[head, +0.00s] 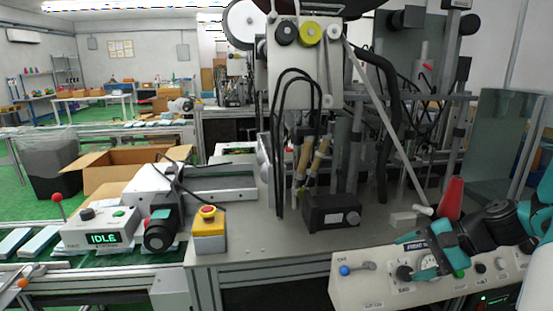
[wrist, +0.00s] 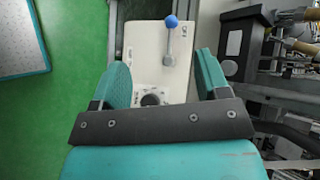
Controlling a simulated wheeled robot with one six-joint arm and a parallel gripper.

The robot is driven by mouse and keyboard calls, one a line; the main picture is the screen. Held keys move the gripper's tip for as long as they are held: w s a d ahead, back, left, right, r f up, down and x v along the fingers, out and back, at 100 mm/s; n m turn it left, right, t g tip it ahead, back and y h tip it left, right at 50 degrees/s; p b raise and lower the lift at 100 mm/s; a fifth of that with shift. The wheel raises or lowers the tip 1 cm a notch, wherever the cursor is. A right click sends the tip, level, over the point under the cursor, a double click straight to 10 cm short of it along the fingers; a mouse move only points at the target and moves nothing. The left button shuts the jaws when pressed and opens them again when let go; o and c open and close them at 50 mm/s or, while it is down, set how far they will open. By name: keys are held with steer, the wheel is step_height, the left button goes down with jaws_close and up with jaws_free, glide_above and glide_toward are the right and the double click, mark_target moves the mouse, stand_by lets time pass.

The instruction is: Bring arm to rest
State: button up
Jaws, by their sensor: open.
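My gripper (head: 412,255) is at the lower right in the head view, at the end of my teal and black arm. It is over a beige control panel (head: 352,293). In the wrist view the two teal fingers of my gripper (wrist: 163,62) stand apart with nothing held between them. The panel (wrist: 138,40) shows beyond and between them. A lever with a blue ball (wrist: 171,22) shows past the fingertips, and a black knob (wrist: 150,99) lies between the fingers. I cannot tell whether the fingers touch the panel.
A red cone (head: 450,198) stands behind my gripper. The tall machine (head: 297,75) fills the middle.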

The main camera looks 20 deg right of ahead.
steer(key=s+a+r+n+g+h, duration=0.1)
steer(key=a+r+n+g, duration=0.1)
steer(key=a+r+n, duration=0.45)
steer(key=s+a+r+n+g+p, duration=0.15)
steer(key=a+n, duration=0.25)
steer(key=a, duration=0.5)
steer(key=a+r+n+g+h, duration=0.1)
steer(key=a+r+n+g, duration=0.2)
steer(key=a+n, duration=0.35)
steer(key=s+a+r+n+h, duration=0.1)
steer(key=s+a+r+n, duration=0.2)
steer(key=s+a, duration=0.4)
steer(key=shift+a+n, duration=0.35)
steer(key=shift+n, duration=0.55)
steer(key=shift+r, duration=0.1)
